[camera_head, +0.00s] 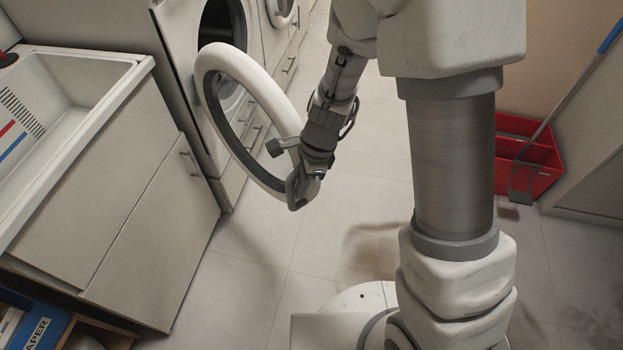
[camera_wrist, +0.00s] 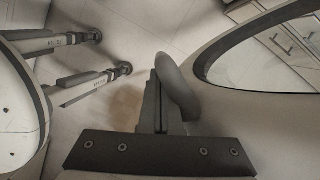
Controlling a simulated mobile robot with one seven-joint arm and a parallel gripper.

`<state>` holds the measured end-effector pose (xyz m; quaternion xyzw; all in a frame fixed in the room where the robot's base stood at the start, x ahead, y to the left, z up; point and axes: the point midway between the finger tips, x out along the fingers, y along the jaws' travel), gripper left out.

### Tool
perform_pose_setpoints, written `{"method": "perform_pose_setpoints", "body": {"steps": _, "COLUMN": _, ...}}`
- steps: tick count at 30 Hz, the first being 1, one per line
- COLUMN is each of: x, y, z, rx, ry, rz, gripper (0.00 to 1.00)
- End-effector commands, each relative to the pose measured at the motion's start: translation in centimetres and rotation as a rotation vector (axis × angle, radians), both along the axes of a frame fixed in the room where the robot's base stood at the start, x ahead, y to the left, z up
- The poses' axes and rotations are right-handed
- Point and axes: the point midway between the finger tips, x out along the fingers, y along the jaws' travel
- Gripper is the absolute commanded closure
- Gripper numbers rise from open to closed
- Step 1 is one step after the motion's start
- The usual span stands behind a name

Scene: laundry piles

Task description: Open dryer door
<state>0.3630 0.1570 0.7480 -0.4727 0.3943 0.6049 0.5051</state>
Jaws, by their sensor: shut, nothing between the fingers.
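The ring-shaped white door (camera_head: 275,104) stands swung out from the round dark opening (camera_head: 222,25) of a white front-loading machine (camera_head: 180,40). Its dark inner rim and see-through middle show. My gripper (camera_head: 300,190) is at the door's near lower edge, on the side away from the machine. In the wrist view my gripper (camera_wrist: 157,100) is shut with nothing between its fingers. A rounded grey piece, apparently the door handle (camera_wrist: 180,88), is right beside the fingers; I cannot tell whether they touch. The door's rim (camera_wrist: 215,60) fills the right of the wrist view.
A sink (camera_head: 85,95) on a cabinet (camera_head: 150,220) stands left of the door. Another white machine (camera_head: 281,10) is farther back. A red bin (camera_head: 525,155) with a blue-ended pole stands at the right. Tiled floor (camera_head: 270,240) is clear below the door.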

Motion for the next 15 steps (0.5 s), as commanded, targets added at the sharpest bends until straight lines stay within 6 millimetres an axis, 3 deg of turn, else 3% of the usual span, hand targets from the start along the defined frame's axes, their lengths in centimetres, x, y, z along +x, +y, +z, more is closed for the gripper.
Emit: {"method": "perform_pose_setpoints", "body": {"steps": 15, "x": -3.5, "y": 5.6, "z": 0.2, "rx": 0.0, "ry": 0.001, "rz": -0.133, "gripper": 1.0}}
